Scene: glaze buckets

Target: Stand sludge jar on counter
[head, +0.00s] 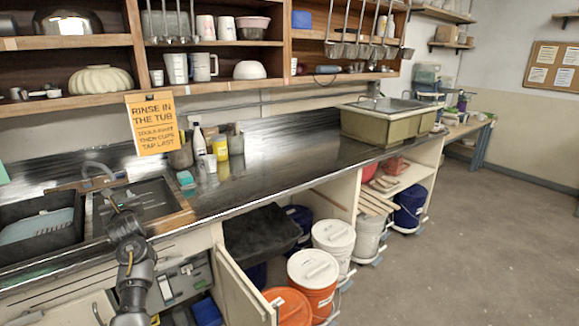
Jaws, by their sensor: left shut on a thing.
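My left gripper (115,203) reaches up from the bottom left and is over the front of the wood-framed sink at the left end of the dark counter (290,150). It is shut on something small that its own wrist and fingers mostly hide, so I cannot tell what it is. I cannot pick out a sludge jar for certain. A brown jar (180,157), a white bottle (199,143) and a yellow container (220,149) stand upright together on the counter, right of the gripper and apart from it. My right gripper is not in view.
A grey curved tap (97,170) rises by the sink, and a black basin (35,232) lies left. A teal sponge (185,178) sits near the jars. The counter is clear up to the beige tub (385,122). Below, an open cabinet door (243,290) stands beside lidded buckets (313,275).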

